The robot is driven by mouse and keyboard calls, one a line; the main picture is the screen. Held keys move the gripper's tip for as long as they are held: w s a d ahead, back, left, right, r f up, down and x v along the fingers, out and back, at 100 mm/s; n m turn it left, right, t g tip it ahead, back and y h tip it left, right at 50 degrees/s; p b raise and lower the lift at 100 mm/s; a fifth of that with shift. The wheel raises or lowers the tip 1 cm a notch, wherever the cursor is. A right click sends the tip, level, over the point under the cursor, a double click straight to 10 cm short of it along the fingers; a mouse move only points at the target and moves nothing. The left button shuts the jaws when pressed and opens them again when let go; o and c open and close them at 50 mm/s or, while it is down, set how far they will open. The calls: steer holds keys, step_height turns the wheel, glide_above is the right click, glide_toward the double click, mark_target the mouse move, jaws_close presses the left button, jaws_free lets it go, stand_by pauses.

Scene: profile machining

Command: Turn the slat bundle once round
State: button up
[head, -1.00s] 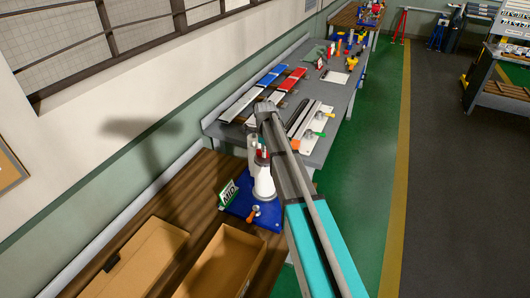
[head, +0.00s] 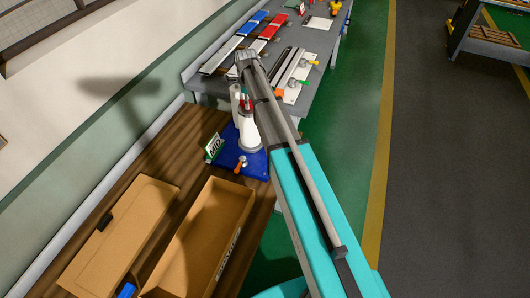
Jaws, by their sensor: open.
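I cannot make out a slat bundle for certain. Long flat blue (head: 251,23) and red (head: 270,27) pieces lie on the grey bench at the top, with pale strips running on from them. My arm reaches up across the middle of the view, and its far end is above the near part of that bench. My gripper cannot be made out there. A white post (head: 249,132) stands upright on a blue plate (head: 228,160), partly hidden behind my arm.
An open cardboard box (head: 243,212) and a second cardboard piece (head: 95,262) lie on the brown slatted table (head: 150,150). A green MID sign (head: 213,148) and an orange-handled part (head: 240,166) are by the blue plate. Green floor (head: 355,130) is clear to the right.

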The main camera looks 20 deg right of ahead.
steer(key=n, duration=2)
step_height(320, 180, up, 14)
steer(key=p, duration=1.4)
steer(key=s+f+n+b, duration=0.1)
steer(key=s+f+b, duration=0.8)
steer(key=s, duration=0.5)
steer(key=s+f+n+b, duration=0.2)
steer(key=s+f+b, duration=0.7)
steer(key=s, duration=0.6)
steer(key=shift+s+f+n+b, duration=0.25)
steer(key=shift+f+n+b, duration=0.05)
steer(key=shift+f+b, duration=0.1)
stand_by(0.4)
steer(key=shift+r, duration=0.1)
